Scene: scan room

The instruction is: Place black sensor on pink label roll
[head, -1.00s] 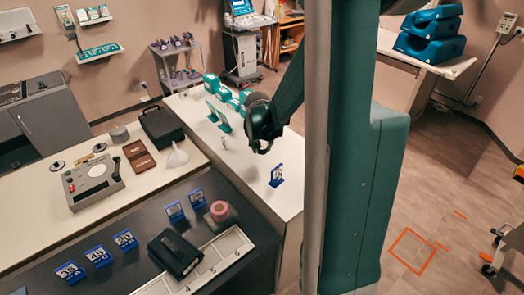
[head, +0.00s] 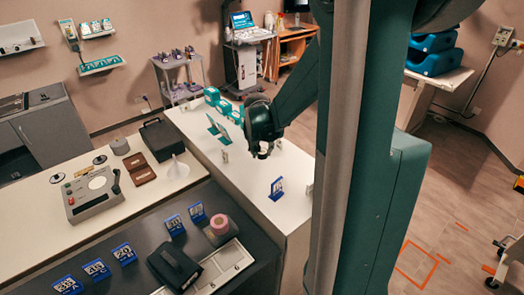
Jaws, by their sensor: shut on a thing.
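The pink label roll (head: 217,224) stands on the dark counter, beside a white numbered tray. My gripper (head: 263,154) is above the white counter, behind and to the right of the roll and well apart from it. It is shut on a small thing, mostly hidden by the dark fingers. I cannot make out whether this is the black sensor. No other thing in view is clearly the black sensor.
A black case (head: 174,266) lies on the dark counter near the roll, with several blue number stands around. A blue stand (head: 277,188) is on the white counter (head: 245,178) below my gripper. Teal boxes (head: 228,106) stand behind. My column blocks the right.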

